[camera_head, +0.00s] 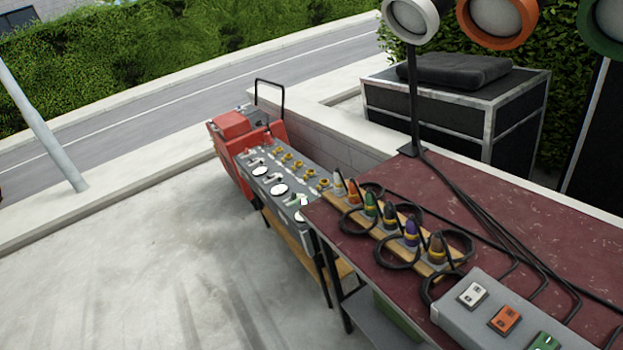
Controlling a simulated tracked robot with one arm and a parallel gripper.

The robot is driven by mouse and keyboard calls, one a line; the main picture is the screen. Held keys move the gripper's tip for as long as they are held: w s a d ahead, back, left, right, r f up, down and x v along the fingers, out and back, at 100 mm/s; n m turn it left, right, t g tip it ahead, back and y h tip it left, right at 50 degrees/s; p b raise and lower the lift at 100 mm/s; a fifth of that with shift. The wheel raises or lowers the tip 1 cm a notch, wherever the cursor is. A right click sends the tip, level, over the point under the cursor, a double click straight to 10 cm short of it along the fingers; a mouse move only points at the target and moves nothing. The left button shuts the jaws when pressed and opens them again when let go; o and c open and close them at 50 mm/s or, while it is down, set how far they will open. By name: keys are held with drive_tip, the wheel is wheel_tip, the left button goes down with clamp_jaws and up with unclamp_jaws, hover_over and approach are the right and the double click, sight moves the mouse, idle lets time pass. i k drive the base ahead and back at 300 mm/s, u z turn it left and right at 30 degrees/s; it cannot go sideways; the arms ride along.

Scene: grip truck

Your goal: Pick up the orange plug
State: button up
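The orange plug (353,193) stands upright in a wooden rack (403,237) on the dark red table (480,200). It is second from the far left end, between a white plug (338,183) and a green plug (370,206). A black cable loops close around the plugs. The lower part of the orange plug is hard to make out at this size. My gripper is not in view.
A purple plug (411,234) and a brown plug (436,250) stand nearer in the rack. A grey socket panel (280,185) is beyond the table, beside a red machine (232,150). A grey switch box (470,310) is at the near right. Concrete floor (130,270) at left is clear.

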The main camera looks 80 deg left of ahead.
sight(354, 192)
drive_tip(key=u, duration=1.95)
drive_tip(key=i, duration=1.55)
drive_tip(key=z, duration=0.35)
